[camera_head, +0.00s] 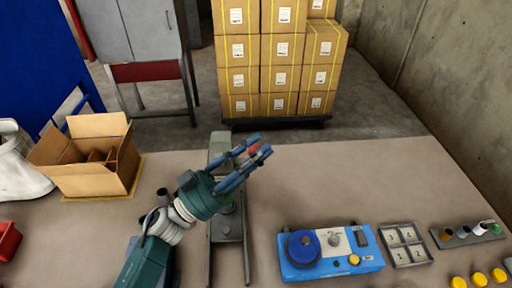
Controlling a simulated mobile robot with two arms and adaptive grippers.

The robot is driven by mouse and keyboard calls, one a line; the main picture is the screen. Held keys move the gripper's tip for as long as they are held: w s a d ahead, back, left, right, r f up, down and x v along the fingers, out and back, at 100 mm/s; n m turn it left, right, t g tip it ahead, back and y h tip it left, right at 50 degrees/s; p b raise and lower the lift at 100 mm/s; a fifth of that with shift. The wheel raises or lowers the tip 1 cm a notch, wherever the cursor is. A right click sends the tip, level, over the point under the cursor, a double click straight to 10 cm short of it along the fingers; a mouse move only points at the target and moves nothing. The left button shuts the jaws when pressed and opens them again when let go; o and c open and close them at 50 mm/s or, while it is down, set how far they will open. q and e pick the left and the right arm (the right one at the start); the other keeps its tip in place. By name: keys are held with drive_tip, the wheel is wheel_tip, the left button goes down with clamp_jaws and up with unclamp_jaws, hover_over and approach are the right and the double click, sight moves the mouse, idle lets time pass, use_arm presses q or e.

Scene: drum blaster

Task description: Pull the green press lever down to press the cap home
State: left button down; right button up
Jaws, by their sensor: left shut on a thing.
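The green-grey press (219,141) stands on the table left of the middle, on a long grey base (227,254). My left gripper (259,146) reaches in from the lower left, in front of the press and beside its top. Its blue fingers are shut on a small red part (253,150), which looks like the grip of the press lever. The rest of the lever is hidden by the fingers. The cap and the lower part of the press are mostly covered by my gripper and arm, so I cannot tell how the cap sits. My right gripper is not in view.
A blue device (331,263) with a round dial stands right of the press. Beside it are a numbered tray (425,253), a rack of small cylinders (467,239) and yellow caps (478,280). An open carton (121,174) stands at left. The table's back right is clear.

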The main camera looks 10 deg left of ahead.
use_arm(q)
drive_tip(key=s+d+f+m+g+h+b, duration=0.1)
drive_tip(key=s+f+m+g+h+b, duration=0.3)
drive_tip(key=s+f+m+b, duration=0.3)
drive_tip(key=shift+d+f+m+b, duration=0.25)
drive_tip(key=shift+m+b, duration=0.55)
drive_tip(key=shift+b, duration=1.35)
